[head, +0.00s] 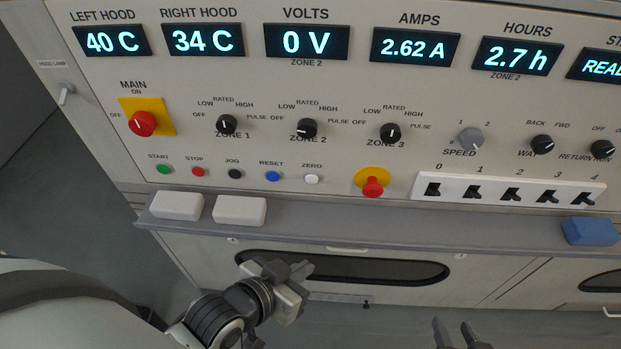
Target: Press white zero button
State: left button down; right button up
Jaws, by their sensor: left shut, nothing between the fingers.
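The white ZERO button (312,179) is at the right end of the row of small push buttons on the panel, under its ZERO label. The blue RESET button (272,176) is just left of it. My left gripper (284,268) is shut and empty, below the ledge in the picture and apart from the button. My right gripper (454,328) shows only its two fingers at the bottom edge; they are apart, with nothing seen between them.
A grey ledge (340,232) runs below the panel, with two white blocks (240,210) at left and a blue block (590,231) at right. A red mushroom button (372,187) and white switch strip (420,187) sit right of ZERO. The VOLTS display (307,42) reads 0 V.

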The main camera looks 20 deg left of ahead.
aim_at(312, 180)
jog(key=u, duration=1.8)
jog(key=k, duration=0.8)
jog(key=z, duration=1.1)
jog(key=i, duration=0.5)
